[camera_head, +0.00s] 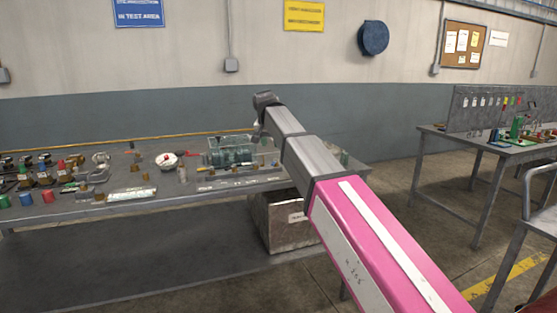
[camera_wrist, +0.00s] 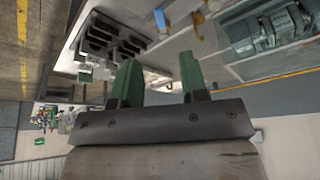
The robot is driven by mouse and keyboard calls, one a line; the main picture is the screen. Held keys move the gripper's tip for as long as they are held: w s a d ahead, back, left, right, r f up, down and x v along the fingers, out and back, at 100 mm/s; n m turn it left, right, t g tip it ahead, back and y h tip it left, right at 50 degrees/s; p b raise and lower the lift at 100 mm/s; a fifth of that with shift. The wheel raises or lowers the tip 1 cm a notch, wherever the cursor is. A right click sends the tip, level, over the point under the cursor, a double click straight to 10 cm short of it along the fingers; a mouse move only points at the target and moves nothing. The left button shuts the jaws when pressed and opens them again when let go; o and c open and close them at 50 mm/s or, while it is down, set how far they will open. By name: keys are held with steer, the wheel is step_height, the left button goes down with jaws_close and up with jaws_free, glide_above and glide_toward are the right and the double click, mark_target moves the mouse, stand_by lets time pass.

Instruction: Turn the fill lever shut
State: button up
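My gripper (camera_wrist: 160,75) shows in the wrist view as two green fingers standing apart, with nothing visible held between them. In the head view my arm reaches over the workbench (camera_head: 140,215), and its far end is above the back of it; the fingers cannot be made out there. A rig with teal cylinders (camera_head: 231,156) stands on the bench below the arm's end. It also shows at the upper right of the wrist view (camera_wrist: 262,32). A small red-handled part (camera_head: 179,133) lies left of the rig. I cannot tell which part is the fill lever.
Left of the rig are a white round dish (camera_head: 167,160), a red cylinder (camera_head: 60,166), a blue cylinder (camera_head: 25,198) and several small fittings. A metal box (camera_head: 285,222) stands below the bench. A second bench (camera_head: 480,147) is at the right.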

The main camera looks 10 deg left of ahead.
mark_target(273, 163)
steer(key=x, duration=0.9)
steer(key=shift+a+f, duration=0.1)
steer(key=shift+f, duration=0.15)
steer(key=shift+c, duration=0.3)
jaws_close()
